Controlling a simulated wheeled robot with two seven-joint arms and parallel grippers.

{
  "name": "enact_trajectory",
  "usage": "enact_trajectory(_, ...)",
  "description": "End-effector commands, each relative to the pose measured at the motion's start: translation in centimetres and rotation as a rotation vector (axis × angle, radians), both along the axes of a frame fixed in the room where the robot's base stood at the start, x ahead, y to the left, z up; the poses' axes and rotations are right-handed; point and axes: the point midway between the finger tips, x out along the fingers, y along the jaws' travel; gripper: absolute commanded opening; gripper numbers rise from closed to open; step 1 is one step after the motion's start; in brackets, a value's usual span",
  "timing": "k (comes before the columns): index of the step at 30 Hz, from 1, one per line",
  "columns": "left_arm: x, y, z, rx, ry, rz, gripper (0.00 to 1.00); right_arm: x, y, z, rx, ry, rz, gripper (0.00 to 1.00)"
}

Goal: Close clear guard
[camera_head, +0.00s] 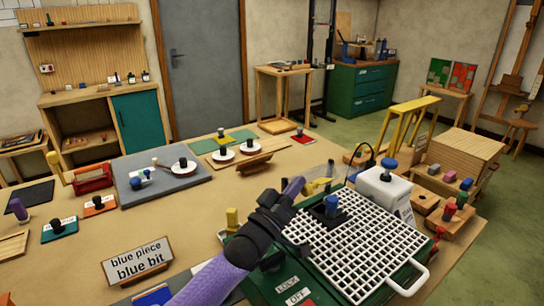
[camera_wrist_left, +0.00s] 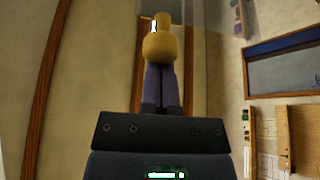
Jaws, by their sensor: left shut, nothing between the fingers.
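The clear guard (camera_head: 322,172) is a see-through panel standing raised at the back left of the green machine with the white grid (camera_head: 350,240). A yellow knob (camera_head: 318,187) shows at its lower part; in the left wrist view the yellow knob (camera_wrist_left: 160,45) is right at the fingertips. My left gripper (camera_head: 296,187) has purple fingers, shut and empty, against or very close to the knob; contact is hard to tell. In the left wrist view the shut fingers (camera_wrist_left: 160,85) point at the knob. My right gripper is out of view.
A blue piece on a black holder (camera_head: 330,207) sits on the grid. A white tank with a blue knob (camera_head: 385,188) stands behind it. A yellow peg (camera_head: 232,218) stands left of the machine. A "blue piece, blue bit" sign (camera_head: 139,260) stands on the table front.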

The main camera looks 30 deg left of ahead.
Motion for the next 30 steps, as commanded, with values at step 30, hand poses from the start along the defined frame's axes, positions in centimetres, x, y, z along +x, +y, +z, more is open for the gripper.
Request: enact_trajectory(30, -0.1, -0.5, 0.5, -0.006, 0.001, 0.0, 0.0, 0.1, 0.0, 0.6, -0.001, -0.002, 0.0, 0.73)
